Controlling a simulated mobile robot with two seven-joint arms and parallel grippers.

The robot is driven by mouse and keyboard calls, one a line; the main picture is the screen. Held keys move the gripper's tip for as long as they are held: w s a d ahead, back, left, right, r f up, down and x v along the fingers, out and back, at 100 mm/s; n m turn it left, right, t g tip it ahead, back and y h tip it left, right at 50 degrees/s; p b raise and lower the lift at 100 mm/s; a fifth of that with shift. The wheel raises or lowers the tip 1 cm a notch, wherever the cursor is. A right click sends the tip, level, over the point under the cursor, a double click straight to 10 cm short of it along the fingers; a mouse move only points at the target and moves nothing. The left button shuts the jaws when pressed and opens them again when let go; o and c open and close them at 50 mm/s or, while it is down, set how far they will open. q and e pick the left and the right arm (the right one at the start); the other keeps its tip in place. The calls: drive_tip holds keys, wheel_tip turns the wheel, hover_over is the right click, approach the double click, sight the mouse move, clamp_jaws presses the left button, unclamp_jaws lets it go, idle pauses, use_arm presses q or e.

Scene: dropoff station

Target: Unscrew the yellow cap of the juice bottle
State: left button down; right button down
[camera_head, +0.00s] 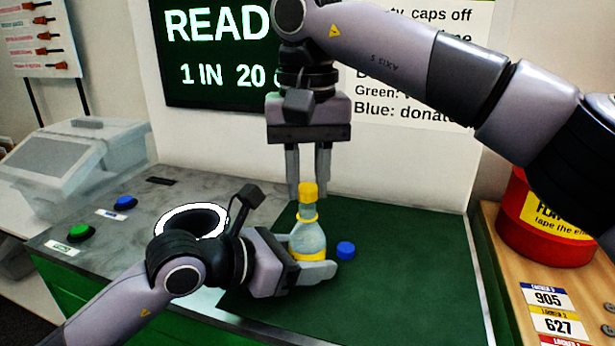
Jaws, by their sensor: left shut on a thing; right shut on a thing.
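The juice bottle (308,238) stands upright on the dark green mat (400,290), with clear walls and a yellow label low down. Its yellow cap (308,190) is at the top, with more yellow at the neck below. My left gripper (312,268) is shut on the bottle's lower body from the left; one finger shows in front of it, and the other is mostly hidden. My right gripper (308,186) points straight down from above and is shut on the yellow cap, one finger at each side.
A loose blue cap (345,250) lies right of the bottle. A white-rimmed round opening (168,216) is behind my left arm. Green (81,232) and blue (125,203) buttons sit at left. A red bin (525,240) stands at right. The mat's right side is clear.

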sight(307, 187)
drive_tip(key=shift+r, duration=2)
use_arm(q)
drive_tip(key=shift+c, duration=1.1)
unclamp_jaws()
